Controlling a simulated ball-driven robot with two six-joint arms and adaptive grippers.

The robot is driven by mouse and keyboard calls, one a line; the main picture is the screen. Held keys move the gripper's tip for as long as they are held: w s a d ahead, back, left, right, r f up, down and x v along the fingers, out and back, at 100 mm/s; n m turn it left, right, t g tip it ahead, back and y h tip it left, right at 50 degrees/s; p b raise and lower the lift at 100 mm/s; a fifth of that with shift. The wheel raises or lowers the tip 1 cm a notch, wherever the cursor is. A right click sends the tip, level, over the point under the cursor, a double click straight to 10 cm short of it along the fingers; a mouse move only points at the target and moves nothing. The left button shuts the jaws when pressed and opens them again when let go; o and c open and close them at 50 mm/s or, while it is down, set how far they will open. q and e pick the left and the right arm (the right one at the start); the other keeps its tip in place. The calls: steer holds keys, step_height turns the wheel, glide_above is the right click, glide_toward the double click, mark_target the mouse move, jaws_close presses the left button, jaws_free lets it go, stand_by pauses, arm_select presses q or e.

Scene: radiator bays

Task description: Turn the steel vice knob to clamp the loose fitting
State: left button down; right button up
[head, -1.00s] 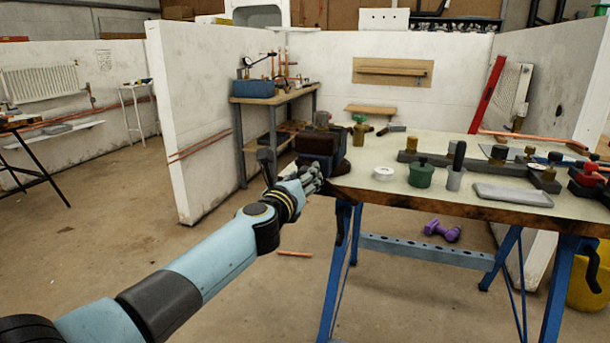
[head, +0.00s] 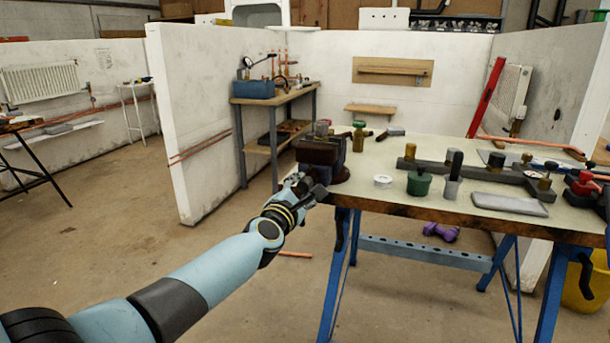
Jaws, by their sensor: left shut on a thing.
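The dark vice (head: 319,152) sits at the left front corner of the workbench (head: 405,203). A small brass-coloured fitting (head: 322,129) stands upright at the top of the vice; I cannot tell how tightly the jaws hold it. My left gripper (head: 308,187) is at the front face of the vice, shut on its steel knob. The fingers cover nearly all of the knob. My right gripper is not in view.
A green-topped brass valve (head: 359,136), a white tape roll (head: 382,181), a green pot (head: 419,183) and a grey tray (head: 510,204) stand on the bench. A purple dumbbell (head: 440,232) lies on the floor beneath. The floor left of the bench is mostly clear.

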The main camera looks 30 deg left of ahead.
arm_select(q)
steer(key=m+p, duration=0.4)
steer(key=m, duration=0.8)
steer(key=shift+r, duration=0.1)
steer(key=shift+m+p, duration=0.4)
steer(key=shift+m, duration=0.7)
steer(key=shift+f+m+p, duration=0.25)
steer(key=shift+m+p, duration=0.05)
steer(key=shift+m, duration=0.9)
steer(key=shift+f, duration=0.1)
steer(key=c, duration=1.2)
jaws_free()
steer(key=shift+s, duration=0.15)
steer(key=shift+o, duration=0.2)
